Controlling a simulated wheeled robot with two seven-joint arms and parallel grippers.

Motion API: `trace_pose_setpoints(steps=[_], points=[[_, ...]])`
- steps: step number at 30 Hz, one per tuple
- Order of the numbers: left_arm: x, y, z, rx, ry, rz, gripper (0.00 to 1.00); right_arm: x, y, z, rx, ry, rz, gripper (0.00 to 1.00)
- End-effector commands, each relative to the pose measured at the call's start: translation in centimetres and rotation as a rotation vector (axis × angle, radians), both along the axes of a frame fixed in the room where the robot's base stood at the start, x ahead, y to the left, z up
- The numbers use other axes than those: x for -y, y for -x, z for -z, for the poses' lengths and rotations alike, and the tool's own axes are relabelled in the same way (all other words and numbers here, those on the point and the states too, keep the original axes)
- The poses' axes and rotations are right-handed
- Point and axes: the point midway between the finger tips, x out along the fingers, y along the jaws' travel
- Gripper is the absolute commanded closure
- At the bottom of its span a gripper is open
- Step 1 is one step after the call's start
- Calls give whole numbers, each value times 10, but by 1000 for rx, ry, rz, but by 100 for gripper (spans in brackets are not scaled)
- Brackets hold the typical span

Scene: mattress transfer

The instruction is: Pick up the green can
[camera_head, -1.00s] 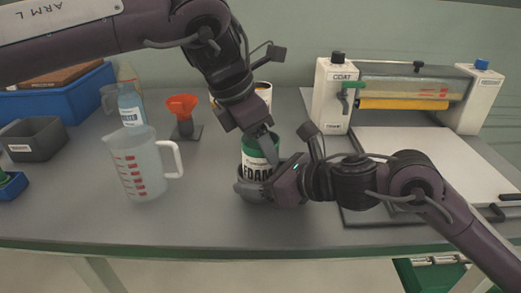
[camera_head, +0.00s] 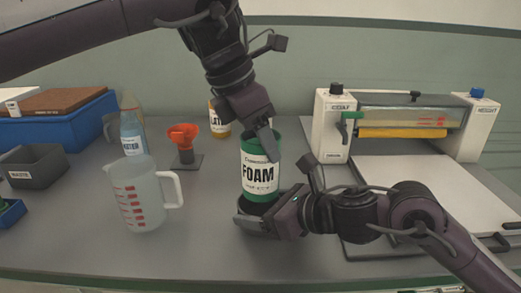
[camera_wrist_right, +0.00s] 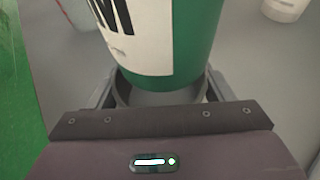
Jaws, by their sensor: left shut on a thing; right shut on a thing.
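The green can (camera_head: 260,152) with a white FOAM label stands upright near the middle of the table. My left gripper (camera_head: 266,140) is shut on its upper part from above. My right gripper (camera_head: 256,218) is low beside the can's bottom, shut on a dark grey round holder (camera_head: 246,209). In the right wrist view, the can (camera_wrist_right: 205,45) rises above the grey holder (camera_wrist_right: 165,98), which sits between the right fingers. I cannot tell whether the can's bottom is fully clear of the holder.
A measuring jug (camera_head: 143,196) stands left of the can, with an orange funnel (camera_head: 184,136) on a stand behind it. A yellow-lidded can (camera_head: 219,122) is at the back. A roller machine (camera_head: 410,118) and white board (camera_head: 425,190) occupy the right.

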Motion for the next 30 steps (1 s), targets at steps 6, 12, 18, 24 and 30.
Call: trace_pose_setpoints(steps=[6,12,18,24,30], points=[[0,0,-17,2,1,-1,93,0,0,-2,2,-2,1,63],[1,0,-26,2,0,1,93,0,0,-2,2,-2,1,63],[0,0,-31,0,1,0,93,0,0,-2,2,-2,1,63],[0,0,-33,1,2,0,93,0,0,-2,2,-2,1,63],[0,0,-33,1,2,0,93,0,0,-2,2,-2,1,63]])
